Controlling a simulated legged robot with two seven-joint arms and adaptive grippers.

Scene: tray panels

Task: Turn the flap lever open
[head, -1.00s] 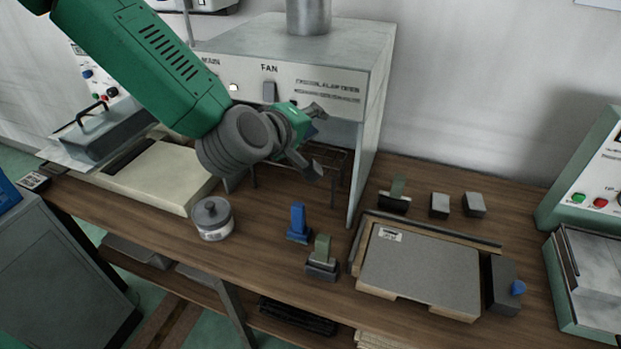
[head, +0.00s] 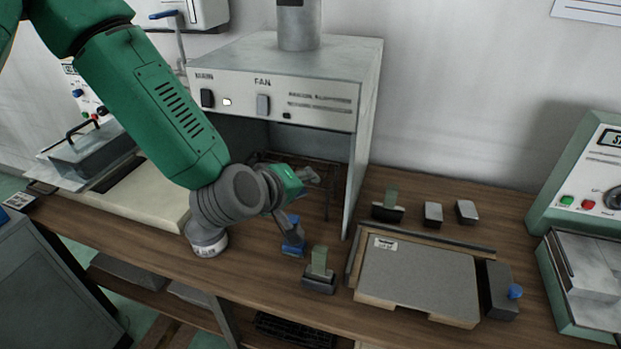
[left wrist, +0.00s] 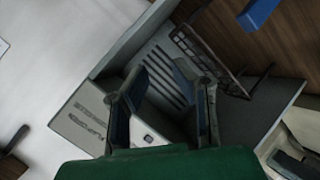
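I cannot be sure which part is the flap lever. A blue lever (head: 165,14) on a thin upright pipe shows at the upper left, beyond my left arm. A metal duct (head: 298,28) rises from the grey hood (head: 330,60), with a dark part cut off at the top edge. My left gripper (head: 302,200) is open and empty, in front of the hood opening and below both. In the left wrist view its fingers (left wrist: 162,105) are spread, with the hood's slotted panel behind them. My right gripper is not in view.
A blue-handled block (head: 293,242) stands close below my left gripper. A green-handled block (head: 319,270) and a flat grey plate (head: 420,275) lie to the right. A round pot (head: 207,243) is partly hidden by my arm. A wire rack (head: 330,190) sits under the hood.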

